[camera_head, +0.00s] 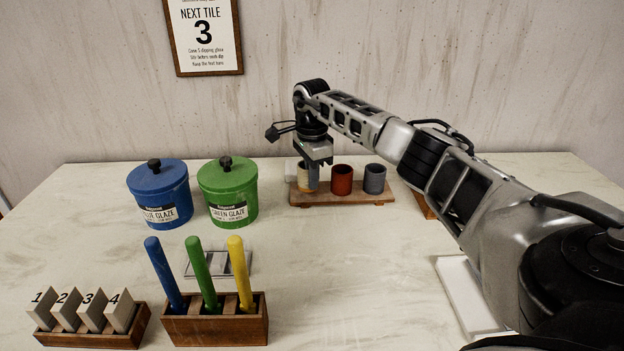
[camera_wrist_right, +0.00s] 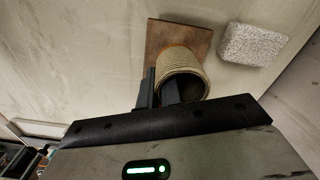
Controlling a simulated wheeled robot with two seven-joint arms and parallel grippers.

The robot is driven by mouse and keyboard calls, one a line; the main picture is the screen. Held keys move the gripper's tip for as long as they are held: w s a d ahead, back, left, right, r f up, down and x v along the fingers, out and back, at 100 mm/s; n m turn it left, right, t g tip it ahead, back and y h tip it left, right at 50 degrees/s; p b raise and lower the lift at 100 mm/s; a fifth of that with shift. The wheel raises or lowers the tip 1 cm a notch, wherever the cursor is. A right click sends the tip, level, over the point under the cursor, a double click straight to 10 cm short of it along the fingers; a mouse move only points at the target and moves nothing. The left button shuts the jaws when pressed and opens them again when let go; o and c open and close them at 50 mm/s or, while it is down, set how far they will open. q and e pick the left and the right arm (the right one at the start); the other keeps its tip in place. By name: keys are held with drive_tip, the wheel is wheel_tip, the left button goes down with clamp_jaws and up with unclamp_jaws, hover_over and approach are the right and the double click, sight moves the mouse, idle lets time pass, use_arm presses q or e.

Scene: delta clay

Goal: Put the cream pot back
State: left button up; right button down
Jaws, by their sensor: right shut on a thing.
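The cream pot (camera_head: 305,186) is in my right gripper (camera_head: 313,163), at the left end of the wooden board (camera_head: 345,200) in the head view. In the right wrist view the cream, ribbed pot (camera_wrist_right: 180,62) shows its dark open mouth. The fingers (camera_wrist_right: 160,92) are shut at its rim, one seemingly inside the mouth and one outside. Brown board shows beyond the pot; I cannot tell whether the pot touches it. A red pot (camera_head: 341,180) and a grey-blue pot (camera_head: 375,179) stand on the board to its right. My left gripper is not in view.
A speckled pale block (camera_wrist_right: 253,45) lies beside the board. Blue (camera_head: 160,193) and green (camera_head: 228,191) lidded glaze buckets stand left. In front are a numbered tile rack (camera_head: 95,338) and a wooden holder (camera_head: 215,328) with coloured sticks. The table middle is mostly clear.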

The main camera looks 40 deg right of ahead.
drive_tip(key=shift+f, duration=0.6)
drive_tip(key=shift+f, duration=0.15)
drive_tip(key=c, duration=1.6)
unclamp_jaws()
wheel_tip(320, 180, up, 12)
drive_tip(key=shift+r+b, duration=0.2)
drive_tip(key=shift+b, duration=0.25)
